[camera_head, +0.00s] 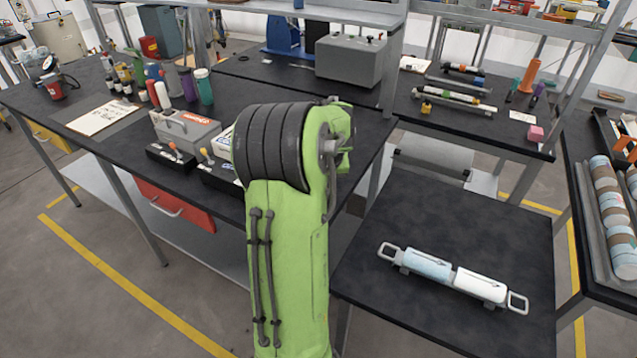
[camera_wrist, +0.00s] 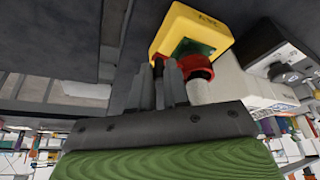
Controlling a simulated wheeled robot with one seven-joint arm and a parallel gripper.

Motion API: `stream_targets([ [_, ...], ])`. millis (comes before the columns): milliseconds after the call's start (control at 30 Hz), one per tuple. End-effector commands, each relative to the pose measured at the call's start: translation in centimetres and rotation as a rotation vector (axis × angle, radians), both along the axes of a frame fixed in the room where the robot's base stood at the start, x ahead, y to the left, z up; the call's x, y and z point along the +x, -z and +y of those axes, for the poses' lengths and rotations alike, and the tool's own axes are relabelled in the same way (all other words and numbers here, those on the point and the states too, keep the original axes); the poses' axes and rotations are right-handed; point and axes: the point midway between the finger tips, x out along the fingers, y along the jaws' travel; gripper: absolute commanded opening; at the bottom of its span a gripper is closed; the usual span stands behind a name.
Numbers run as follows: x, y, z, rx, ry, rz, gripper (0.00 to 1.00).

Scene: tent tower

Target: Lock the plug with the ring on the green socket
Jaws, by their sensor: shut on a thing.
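In the wrist view, a yellow box (camera_wrist: 187,27) carries the green socket (camera_wrist: 192,48). A red ring (camera_wrist: 199,67) sits against the green socket, with a pale plug body (camera_wrist: 209,90) running out below it. My gripper (camera_wrist: 165,72) is at the ring's left side, and its dark fingers are close together, shut on part of the ring. The exact contact is partly hidden by the fingers. I cannot tell how far the ring is turned. In the head view my green arm hides the gripper, socket and plug.
In the head view, a black bench with bottles, a clipboard (camera_head: 103,116) and a grey toolbox (camera_head: 186,131) stands at left. A low black table (camera_head: 400,310) at right holds a blue and white handled cylinder (camera_head: 455,278). A grey metal box (camera_head: 350,60) stands behind my arm.

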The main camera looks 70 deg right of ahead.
Motion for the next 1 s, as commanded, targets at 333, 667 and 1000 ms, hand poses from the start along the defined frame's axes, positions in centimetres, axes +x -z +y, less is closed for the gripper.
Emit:
stream_targets([
  [333, -0.5, -0.1, -1.1, -0.001, -0.166, 0.002, 0.0],
  [667, -0.5, 0.0, -1.4, 0.0, -0.208, 0.002, 0.0],
  [1000, -0.4, 0.0, -1.4, -0.002, -0.207, 0.001, 0.22],
])
